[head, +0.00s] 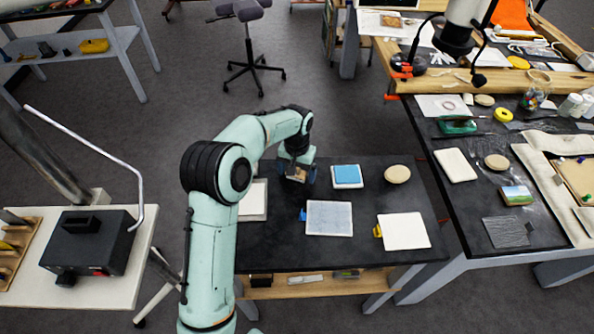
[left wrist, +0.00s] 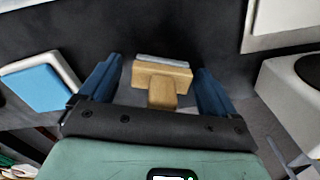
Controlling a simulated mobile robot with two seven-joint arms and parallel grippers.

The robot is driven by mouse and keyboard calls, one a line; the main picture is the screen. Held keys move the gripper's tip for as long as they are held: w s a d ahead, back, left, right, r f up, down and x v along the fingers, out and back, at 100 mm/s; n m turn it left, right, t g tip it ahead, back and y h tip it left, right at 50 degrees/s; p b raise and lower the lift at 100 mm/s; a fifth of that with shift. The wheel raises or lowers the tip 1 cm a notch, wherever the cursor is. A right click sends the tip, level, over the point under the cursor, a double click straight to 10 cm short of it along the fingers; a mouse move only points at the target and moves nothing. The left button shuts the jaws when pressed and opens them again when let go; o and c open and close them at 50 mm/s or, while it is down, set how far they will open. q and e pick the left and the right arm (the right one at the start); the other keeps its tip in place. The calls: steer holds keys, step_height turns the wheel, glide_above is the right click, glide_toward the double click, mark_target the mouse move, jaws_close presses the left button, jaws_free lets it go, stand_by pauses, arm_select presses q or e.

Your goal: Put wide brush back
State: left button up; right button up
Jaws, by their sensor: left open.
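The wide brush (left wrist: 163,77) has a pale wooden head and handle with a light grey strip along its far edge. In the left wrist view it lies between the two blue fingers of my left gripper (left wrist: 157,82), with gaps on both sides. In the head view my left gripper (head: 296,174) is at the back left of the small black table (head: 350,258), and the brush (head: 298,175) shows partly between its fingers. The gripper is open. I cannot tell whether the brush touches the tabletop. My right gripper is out of view.
Near the gripper are a blue pad on a white tray (head: 347,175), a round tan disc (head: 397,174), a speckled grey panel (head: 329,218) and a white panel (head: 404,231). A crowded workbench (head: 440,185) stands at right, a black box (head: 88,242) at left.

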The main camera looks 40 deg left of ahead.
arm_select(q)
step_height(320, 180, up, 12)
steer(key=shift+r+p, duration=0.2)
steer(key=shift+p, duration=0.6)
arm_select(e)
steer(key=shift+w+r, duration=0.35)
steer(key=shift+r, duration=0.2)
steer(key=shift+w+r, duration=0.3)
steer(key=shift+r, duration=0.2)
arm_select(q)
steer(key=shift+f, duration=0.1)
